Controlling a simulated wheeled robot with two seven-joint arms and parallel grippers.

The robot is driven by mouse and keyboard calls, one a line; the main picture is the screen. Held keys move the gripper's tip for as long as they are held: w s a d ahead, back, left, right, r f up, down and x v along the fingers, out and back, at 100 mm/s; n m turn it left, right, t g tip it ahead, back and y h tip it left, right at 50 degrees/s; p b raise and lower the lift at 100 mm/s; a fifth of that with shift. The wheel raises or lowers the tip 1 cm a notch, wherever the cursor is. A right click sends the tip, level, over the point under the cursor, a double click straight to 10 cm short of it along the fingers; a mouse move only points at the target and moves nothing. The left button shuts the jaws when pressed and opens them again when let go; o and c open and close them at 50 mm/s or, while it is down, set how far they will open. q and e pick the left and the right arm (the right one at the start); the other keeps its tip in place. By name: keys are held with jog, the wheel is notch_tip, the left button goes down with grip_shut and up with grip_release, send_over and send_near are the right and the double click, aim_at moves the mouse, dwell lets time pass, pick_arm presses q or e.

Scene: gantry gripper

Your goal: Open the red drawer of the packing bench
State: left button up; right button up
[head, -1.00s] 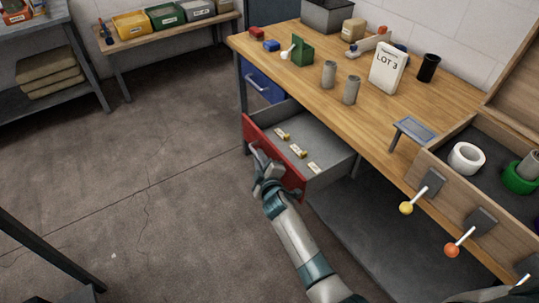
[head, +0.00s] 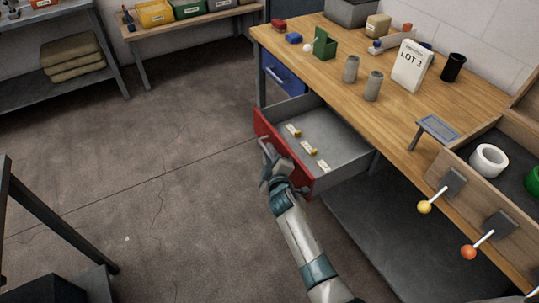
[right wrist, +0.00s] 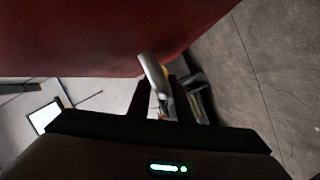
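The red drawer (head: 292,165) of the packing bench stands well out from under the worktop, with its grey inside showing. Several small brass-coloured pieces with pale labels lie on its floor. My right gripper (head: 267,160) is at the drawer's front, at its pale metal handle (head: 265,143). In the right wrist view the red front (right wrist: 100,35) fills the upper left. There the handle bar (right wrist: 152,70) runs between the dark fingers of my right gripper (right wrist: 157,95), which look closed on it. My left gripper is not in view.
A blue drawer (head: 283,75) is shut beside the red one. The bench top (head: 335,95) holds cylinders, a LOT 3 sign (head: 412,65) and a green holder. Levers with yellow and orange knobs stick out at right. The floor (head: 170,200) left of the drawer is clear.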

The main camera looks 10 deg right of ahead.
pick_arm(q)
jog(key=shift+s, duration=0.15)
pick_arm(e)
jog(key=shift+s+r, duration=0.1)
jog(key=shift+s, duration=0.05)
